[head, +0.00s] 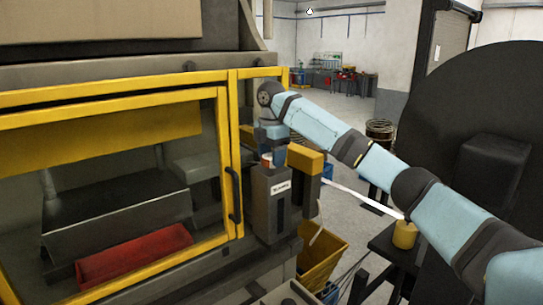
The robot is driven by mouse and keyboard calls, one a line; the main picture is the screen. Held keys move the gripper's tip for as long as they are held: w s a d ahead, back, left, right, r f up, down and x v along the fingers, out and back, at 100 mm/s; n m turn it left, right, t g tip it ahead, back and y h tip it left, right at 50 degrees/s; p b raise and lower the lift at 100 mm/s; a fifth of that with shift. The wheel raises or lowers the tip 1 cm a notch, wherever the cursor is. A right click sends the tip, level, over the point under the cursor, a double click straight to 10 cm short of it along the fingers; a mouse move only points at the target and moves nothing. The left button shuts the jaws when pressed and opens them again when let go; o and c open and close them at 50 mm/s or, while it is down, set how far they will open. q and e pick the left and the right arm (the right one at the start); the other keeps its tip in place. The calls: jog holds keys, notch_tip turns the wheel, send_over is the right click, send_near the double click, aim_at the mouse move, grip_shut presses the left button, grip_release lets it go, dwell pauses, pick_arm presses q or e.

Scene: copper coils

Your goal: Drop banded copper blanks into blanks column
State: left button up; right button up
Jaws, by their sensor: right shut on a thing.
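The blanks column (268,208) is a dark grey upright box with a small white label, fixed at the right corner of the yellow-framed machine. My right gripper (267,157) points down just above the column's top. It is shut on a small banded copper blank (266,162), of which only a little orange and white shows between the fingers. I cannot tell whether the blank's lower end is inside the column's opening. My left gripper is not in view.
The machine's yellow-framed glass door (110,193) fills the left, with a red tray (134,256) behind it. A yellow bin (321,255) stands below the column. A dark table with a yellow cylinder (404,235) and a large black round shape (480,130) are at right.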

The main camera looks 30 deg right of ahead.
jog(key=o, duration=1.1)
jog(key=shift+r, duration=0.55)
notch_tip(320, 180, up, 5)
jog(key=shift+r, duration=0.75)
jog(key=shift+f, duration=0.1)
